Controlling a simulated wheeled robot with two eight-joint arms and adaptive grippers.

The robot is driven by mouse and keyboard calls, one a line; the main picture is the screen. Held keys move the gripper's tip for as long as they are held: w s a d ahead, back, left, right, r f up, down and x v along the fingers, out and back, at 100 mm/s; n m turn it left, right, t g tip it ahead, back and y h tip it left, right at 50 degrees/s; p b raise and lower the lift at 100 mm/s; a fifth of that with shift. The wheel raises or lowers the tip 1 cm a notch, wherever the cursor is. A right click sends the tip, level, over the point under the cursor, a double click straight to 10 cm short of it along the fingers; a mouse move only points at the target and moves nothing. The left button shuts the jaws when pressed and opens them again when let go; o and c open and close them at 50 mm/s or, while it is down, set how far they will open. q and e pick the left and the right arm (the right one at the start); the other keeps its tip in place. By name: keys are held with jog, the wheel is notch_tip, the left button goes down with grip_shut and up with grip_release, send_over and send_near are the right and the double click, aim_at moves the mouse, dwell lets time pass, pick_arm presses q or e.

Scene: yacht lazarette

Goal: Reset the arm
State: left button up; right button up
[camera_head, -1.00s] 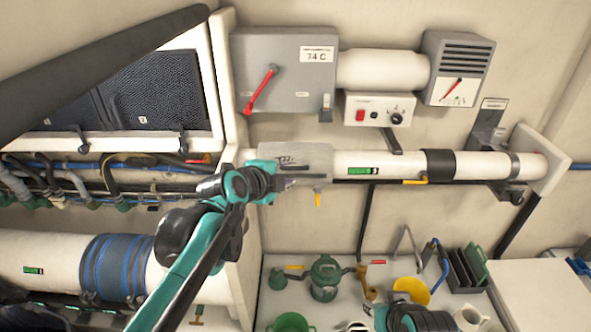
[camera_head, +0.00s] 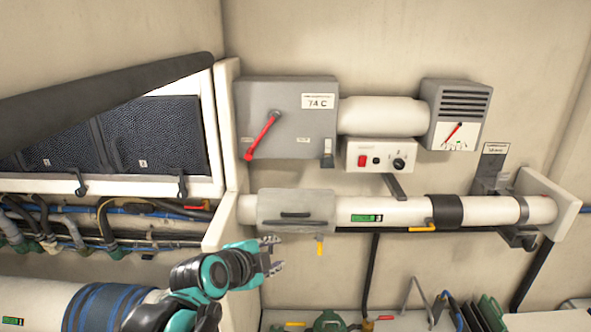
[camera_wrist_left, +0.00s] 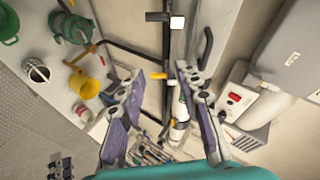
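My left arm comes in from the lower left in the head view. Its teal and black gripper (camera_head: 277,254) is just below the grey hatch cover (camera_head: 292,212) on the white pipe (camera_head: 400,212). The two fingers are apart with nothing between them. In the left wrist view the same gripper (camera_wrist_left: 158,72) shows spread fingers with purple inner pads. A small yellow lever (camera_head: 320,246) hangs below the cover, right of the fingers. My right gripper is not in view.
Above the pipe are a grey box with a red lever (camera_head: 262,135), a white switch box (camera_head: 380,156) and a gauge box (camera_head: 460,113). A dark panel (camera_head: 155,135) is at left. A bench (camera_head: 350,321) with green and yellow parts (camera_wrist_left: 84,84) lies below.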

pick_arm(q)
jog(key=s+a+f+n+g+y+b, duration=0.1)
jog(key=s+a+f+n+b, duration=0.2)
jog(key=f, duration=0.9)
jog(key=s+a+f+n+g+y+b, duration=0.1)
jog(key=s+a+f+n+b, duration=0.3)
jog(key=s+f+n+b, duration=0.5)
jog(key=s+a+f+n+g+y+b, duration=0.1)
jog(key=s+a+f+n+b, duration=0.3)
jog(key=f, duration=1.2)
jog(key=shift+s+a+f+n+g+y+b, duration=0.2)
jog(key=shift+s+f+n+g+y+b, duration=0.2)
jog(key=shift+s+n+y+b, duration=0.65)
